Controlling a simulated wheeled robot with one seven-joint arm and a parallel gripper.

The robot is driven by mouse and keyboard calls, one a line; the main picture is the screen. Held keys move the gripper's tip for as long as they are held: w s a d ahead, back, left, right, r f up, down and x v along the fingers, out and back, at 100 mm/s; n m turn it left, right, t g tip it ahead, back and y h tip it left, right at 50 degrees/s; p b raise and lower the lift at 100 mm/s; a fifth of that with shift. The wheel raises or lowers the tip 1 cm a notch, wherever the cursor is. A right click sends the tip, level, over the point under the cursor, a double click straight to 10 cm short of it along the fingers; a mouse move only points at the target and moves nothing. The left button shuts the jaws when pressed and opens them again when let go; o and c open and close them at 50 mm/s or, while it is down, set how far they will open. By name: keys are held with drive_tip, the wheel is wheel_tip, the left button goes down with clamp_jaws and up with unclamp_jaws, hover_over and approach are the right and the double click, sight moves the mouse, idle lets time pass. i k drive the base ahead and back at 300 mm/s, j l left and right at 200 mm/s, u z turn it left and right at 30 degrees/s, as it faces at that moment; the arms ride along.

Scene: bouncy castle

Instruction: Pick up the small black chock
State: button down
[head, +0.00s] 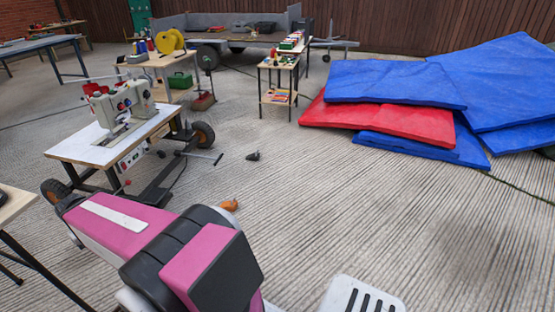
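A small black object (253,156) lies on the ribbed grey floor near the middle of the head view, to the right of the sewing machine table. It looks like the small black chock, but it is too small to make out its exact shape. Nothing is seen touching it. My pink and black arm fills the lower left foreground. I cannot see my gripper's fingers in this view.
A sewing machine (125,103) stands on a wheeled table (75,148) at left. A small orange object (229,205) lies on the floor just beyond my arm. Blue mats (390,82) and a red mat (375,122) are piled at right. The floor at centre right is clear.

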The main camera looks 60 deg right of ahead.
sight(255, 157)
drive_tip(key=z, duration=2)
drive_tip(key=i+l+z, duration=0.25)
drive_tip(key=i+z, duration=0.2)
drive_tip(key=i, duration=0.2)
drive_tip(key=i+l, duration=0.15)
drive_tip(key=i, duration=0.4)
drive_tip(key=i+l, duration=0.15)
drive_tip(key=i, duration=0.45)
drive_tip(key=i+l+u, duration=0.1)
drive_tip(key=i, duration=0.45)
drive_tip(key=i+l+u, duration=0.15)
drive_tip(key=i+u, duration=0.2)
drive_tip(key=i+l+u, duration=0.45)
drive_tip(key=u, duration=0.2)
